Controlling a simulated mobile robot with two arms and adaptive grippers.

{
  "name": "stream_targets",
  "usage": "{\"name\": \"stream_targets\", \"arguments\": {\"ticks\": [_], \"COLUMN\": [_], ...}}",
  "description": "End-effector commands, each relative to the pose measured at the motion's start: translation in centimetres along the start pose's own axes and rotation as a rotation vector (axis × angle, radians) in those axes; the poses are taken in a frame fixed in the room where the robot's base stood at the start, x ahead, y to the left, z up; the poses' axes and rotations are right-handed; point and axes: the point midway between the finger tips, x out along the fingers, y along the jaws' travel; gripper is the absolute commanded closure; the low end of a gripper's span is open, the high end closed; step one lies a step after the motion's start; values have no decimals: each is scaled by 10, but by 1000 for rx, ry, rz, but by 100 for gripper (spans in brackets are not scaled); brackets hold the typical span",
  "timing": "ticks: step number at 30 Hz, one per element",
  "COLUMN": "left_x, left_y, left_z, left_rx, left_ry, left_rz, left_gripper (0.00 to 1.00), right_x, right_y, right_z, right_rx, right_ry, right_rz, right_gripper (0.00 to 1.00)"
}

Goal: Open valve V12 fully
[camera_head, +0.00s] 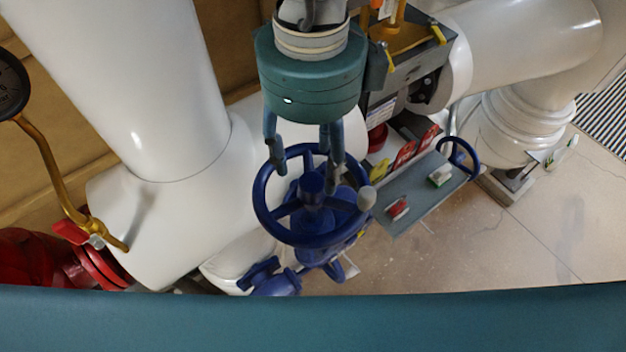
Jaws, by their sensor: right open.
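A blue handwheel valve (310,240) with spokes, a central hub and a pale knob (366,198) on its right rim stands at the middle of the head view. No V12 tag is readable on it. My right gripper (306,164) comes down from the top, over the far part of the wheel. Its two fingers are spread, one near the far left rim and one near the far right rim. They hide parts of the rim, and I cannot tell whether they touch it. My left gripper is not in view.
Large white pipes (130,80) stand close on the left and upper right. A grey panel (405,215) with red and green items and a smaller blue handwheel (458,158) lie right of the valve. A gauge (10,85) is at far left. Floor at lower right is clear.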

Motion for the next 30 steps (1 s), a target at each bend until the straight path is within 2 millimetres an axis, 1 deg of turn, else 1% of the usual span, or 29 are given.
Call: {"name": "stream_targets", "arguments": {"ticks": [1, 4, 12, 14, 17, 24, 27, 30], "left_x": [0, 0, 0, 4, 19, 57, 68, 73], "left_y": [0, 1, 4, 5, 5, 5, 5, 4], "left_z": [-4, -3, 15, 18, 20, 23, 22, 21], "left_rx": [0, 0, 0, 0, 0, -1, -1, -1], "left_ry": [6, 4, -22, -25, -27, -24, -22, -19], "left_rz": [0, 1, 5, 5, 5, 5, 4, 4], "left_gripper": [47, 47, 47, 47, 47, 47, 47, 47], "right_x": [0, 0, 0, 2, 6, 8, 6, 3], "right_y": [0, 0, 0, 0, -1, -1, -1, 0], "right_z": [0, 0, 0, 0, 1, 1, 1, 0], "right_rx": [0, 0, 1, 19, 108, 449, 584, 674], "right_ry": [0, 0, 0, -1, -3, -4, -4, -2], "right_rz": [0, 0, 0, 0, -2, -1, -1, 0], "right_gripper": [47, 47, 47, 47, 47, 47, 47, 47]}}
